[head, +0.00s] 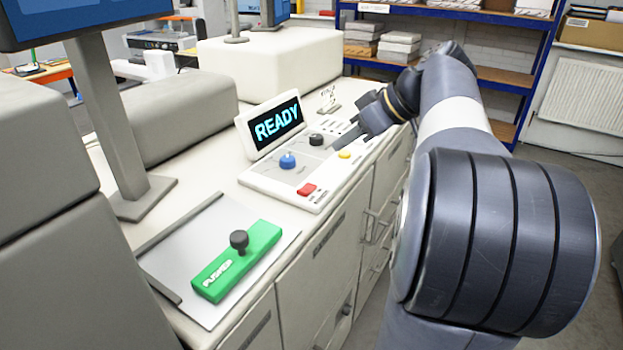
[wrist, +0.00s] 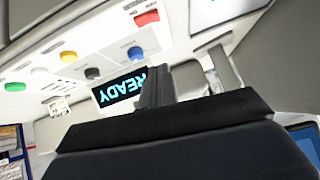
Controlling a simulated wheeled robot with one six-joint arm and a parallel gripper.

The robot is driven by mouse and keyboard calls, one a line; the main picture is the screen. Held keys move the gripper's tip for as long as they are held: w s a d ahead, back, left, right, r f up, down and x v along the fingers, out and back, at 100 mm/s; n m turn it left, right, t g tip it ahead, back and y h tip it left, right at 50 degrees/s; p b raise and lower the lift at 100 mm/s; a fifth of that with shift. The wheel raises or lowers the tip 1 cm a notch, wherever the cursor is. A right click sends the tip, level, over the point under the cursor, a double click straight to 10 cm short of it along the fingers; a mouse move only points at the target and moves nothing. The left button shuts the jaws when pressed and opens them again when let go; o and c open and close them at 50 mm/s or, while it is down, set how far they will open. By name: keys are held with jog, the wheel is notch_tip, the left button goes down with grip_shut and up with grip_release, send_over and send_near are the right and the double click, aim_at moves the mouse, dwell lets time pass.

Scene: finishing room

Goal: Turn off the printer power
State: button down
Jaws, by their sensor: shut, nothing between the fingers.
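The printer's control panel (head: 270,183) lies on the white cabinet top, with a tilted screen (head: 277,124) reading "READY" in cyan. It carries a blue knob (head: 287,160), a black knob (head: 316,139), a red button (head: 306,189) and a yellow button (head: 344,154). My gripper (head: 334,146) is shut and empty, low over the panel just right of the black knob; contact cannot be told. In the wrist view the panel appears inverted: the screen (wrist: 116,90), red button (wrist: 147,18), blue knob (wrist: 135,53), black knob (wrist: 92,73) and yellow button (wrist: 68,57). My shut fingers (wrist: 156,85) overlap the screen's edge.
A green block labelled "PUSHER" (head: 237,262) with a black knob lies on a grey plate at the front. A monitor stand (head: 115,130) rises at the left. Blue shelving (head: 540,75) and a radiator (head: 588,95) stand behind. Grey floor lies to the right.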

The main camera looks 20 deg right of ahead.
send_over(301, 188)
jog(key=s+d, duration=0.2)
jog(key=f, duration=0.3)
jog(key=f+p, duration=0.1)
jog(key=f, duration=0.3)
jog(key=shift+w+a, duration=0.15)
jog(key=shift+a, duration=0.05)
jog(key=shift+s+f, duration=0.2)
jog(key=shift+f, duration=1.65)
jog(key=shift+s+a+f+h+b, duration=0.15)
jog(key=shift+f+h+b, duration=0.2)
jog(key=shift+b, duration=0.85)
jog(key=shift+r+p, duration=0.15)
jog(key=shift+p, duration=0.15)
